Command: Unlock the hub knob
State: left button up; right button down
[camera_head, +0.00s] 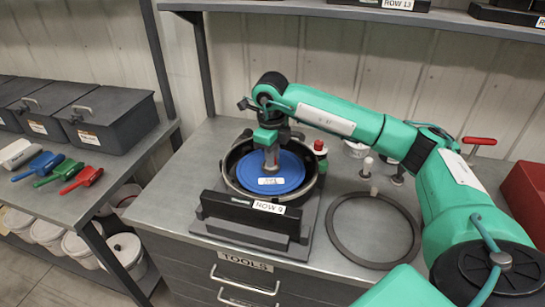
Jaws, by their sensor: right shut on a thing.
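The seed meter sits on the workbench with a blue disc (289,178) inside a round black housing (229,176). A black plate labelled ROW 9 (228,210) stands in front of it. My right gripper (270,163) points straight down at the middle of the disc. It is shut on the hub knob, which is mostly hidden by the fingers. My left gripper is not in view.
A dark ring (333,238) lies flat on the bench (180,205) to the right. A shelf (290,7) runs above.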

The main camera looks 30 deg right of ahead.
dwell(0.4)
jog(key=c, duration=1.3)
grip_release()
jog(key=shift+r, duration=0.15)
pick_arm(q)
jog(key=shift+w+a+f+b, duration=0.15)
jog(key=shift+b, duration=0.2)
pick_arm(e)
jog(key=r, duration=1.3)
jog(key=shift+s+a+r, duration=0.2)
jog(key=shift+a+r, duration=0.05)
jog(key=shift+a, duration=0.05)
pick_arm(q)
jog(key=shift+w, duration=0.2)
